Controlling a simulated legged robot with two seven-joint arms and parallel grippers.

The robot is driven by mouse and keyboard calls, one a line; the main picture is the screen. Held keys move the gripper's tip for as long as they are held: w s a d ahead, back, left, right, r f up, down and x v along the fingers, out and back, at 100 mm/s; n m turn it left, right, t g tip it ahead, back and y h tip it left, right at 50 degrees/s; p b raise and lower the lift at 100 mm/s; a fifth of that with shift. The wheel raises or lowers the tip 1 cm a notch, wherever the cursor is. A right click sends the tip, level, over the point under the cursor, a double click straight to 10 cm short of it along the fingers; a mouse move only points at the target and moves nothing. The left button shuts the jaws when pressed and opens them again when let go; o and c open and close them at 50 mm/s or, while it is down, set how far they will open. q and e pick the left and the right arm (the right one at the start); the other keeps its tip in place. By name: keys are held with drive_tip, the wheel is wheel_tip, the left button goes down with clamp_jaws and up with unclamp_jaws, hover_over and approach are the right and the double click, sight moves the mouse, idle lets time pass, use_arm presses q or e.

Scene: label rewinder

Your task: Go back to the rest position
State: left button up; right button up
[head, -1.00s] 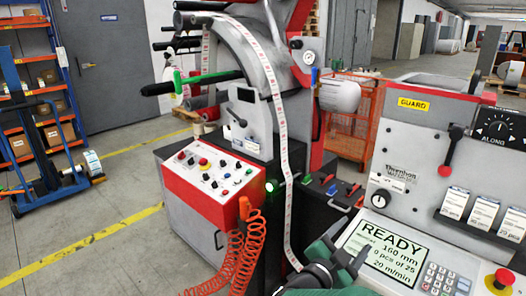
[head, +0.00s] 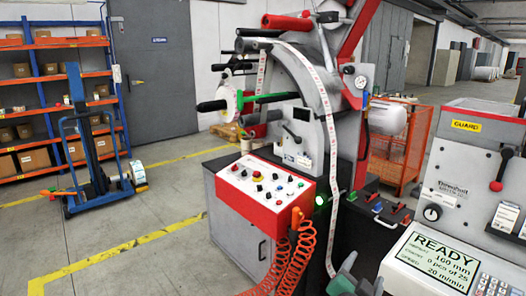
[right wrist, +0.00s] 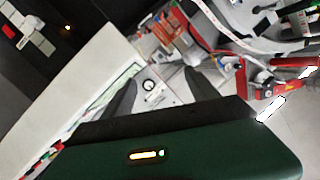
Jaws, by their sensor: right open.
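My right gripper (head: 362,282) shows at the bottom edge of the head view, low in front of the label rewinder. Its dark fingers also show in the right wrist view (right wrist: 158,88); they stand apart with nothing seen between them. The label rewinder has a grey curved frame (head: 300,75) and a red-edged control panel (head: 262,190). A printed label strip (head: 333,165) runs over the frame and hangs down close behind my right gripper; I cannot tell whether they touch. My left gripper is out of view.
A display console (head: 435,258) reading READY stands at the right, close to my right gripper. Coiled orange hoses (head: 302,250) hang below the panel. A blue hand truck (head: 90,150) and shelves (head: 30,90) stand at the left. Floor between them and the rewinder is clear.

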drive_tip(key=s+a+f+n+g+y, duration=0.2)
drive_tip(key=s+a+f+n+y, duration=0.15)
drive_tip(key=f, duration=0.25)
drive_tip(key=s+a+f+n+g+y, duration=0.2)
drive_tip(key=s+a+f+n+y, duration=0.1)
drive_tip(key=a+f+n+y, duration=0.15)
drive_tip(key=s+d+f+n+g+y, duration=0.1)
drive_tip(key=s+f+n+g, duration=0.2)
drive_tip(key=s, duration=0.5)
drive_tip(key=s+d+f+n+g, duration=0.1)
drive_tip(key=s+f+g, duration=0.2)
drive_tip(key=s+f, duration=0.4)
wheel_tip(320, 180, up, 16)
drive_tip(key=s+g+p, duration=0.1)
drive_tip(key=s+p, duration=0.1)
drive_tip(key=p, duration=1.3)
drive_tip(key=shift+s+d+f+n, duration=0.2)
drive_tip(key=shift+s+d+n, duration=0.1)
drive_tip(key=shift+d, duration=0.05)
